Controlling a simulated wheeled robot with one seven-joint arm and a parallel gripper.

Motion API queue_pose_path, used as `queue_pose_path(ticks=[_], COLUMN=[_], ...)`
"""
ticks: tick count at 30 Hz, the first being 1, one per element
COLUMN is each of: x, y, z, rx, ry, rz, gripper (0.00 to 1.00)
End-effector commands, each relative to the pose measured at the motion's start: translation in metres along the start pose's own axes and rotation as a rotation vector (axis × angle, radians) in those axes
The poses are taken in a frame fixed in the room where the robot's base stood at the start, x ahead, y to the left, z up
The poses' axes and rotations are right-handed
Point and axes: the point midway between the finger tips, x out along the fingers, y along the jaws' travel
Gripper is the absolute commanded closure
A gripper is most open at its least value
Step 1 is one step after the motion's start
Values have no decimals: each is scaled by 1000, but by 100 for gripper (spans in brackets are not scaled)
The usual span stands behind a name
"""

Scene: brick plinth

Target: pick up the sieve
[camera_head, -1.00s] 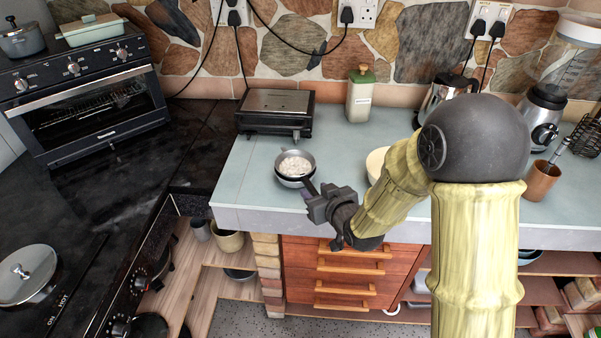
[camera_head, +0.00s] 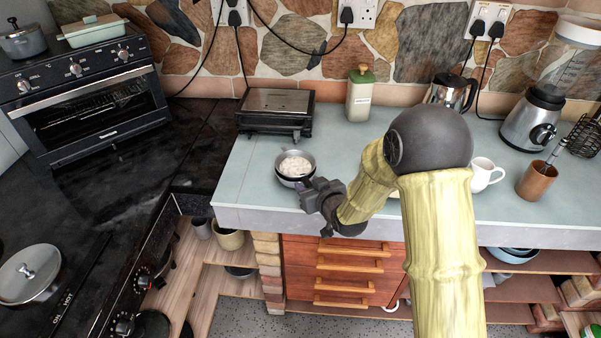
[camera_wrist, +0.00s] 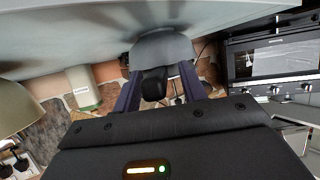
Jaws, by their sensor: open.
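The sieve (camera_head: 294,178) is a small grey round pan holding something white, near the front left of the pale counter. It seems to sit in or on a dark bowl, but I cannot tell the two apart clearly. In the wrist view its grey underside (camera_wrist: 165,45) shows, with a dark handle (camera_wrist: 153,84) pointing toward me. My gripper (camera_head: 309,188) is just in front of the sieve, at the counter's front edge. In the wrist view my gripper (camera_wrist: 156,88) is open, with a finger on either side of the handle. Whether the fingers touch the handle cannot be told.
A black grill (camera_head: 276,112) stands behind the sieve, and a green-lidded canister (camera_head: 360,95) farther right. A white mug (camera_head: 484,174), a brown cup (camera_head: 536,181) and a blender (camera_head: 535,120) stand on the right. The counter left of the sieve is clear.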

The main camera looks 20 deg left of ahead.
Motion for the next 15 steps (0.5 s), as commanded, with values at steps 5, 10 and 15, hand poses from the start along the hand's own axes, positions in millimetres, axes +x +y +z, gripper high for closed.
queue_pose_path(ticks=[5, 10, 15], x=[1, 0, 0], y=[0, 0, 0], z=[0, 0, 0], rx=[0, 0, 0], ry=[0, 0, 0], rz=[0, 0, 0], gripper=[58, 58, 58])
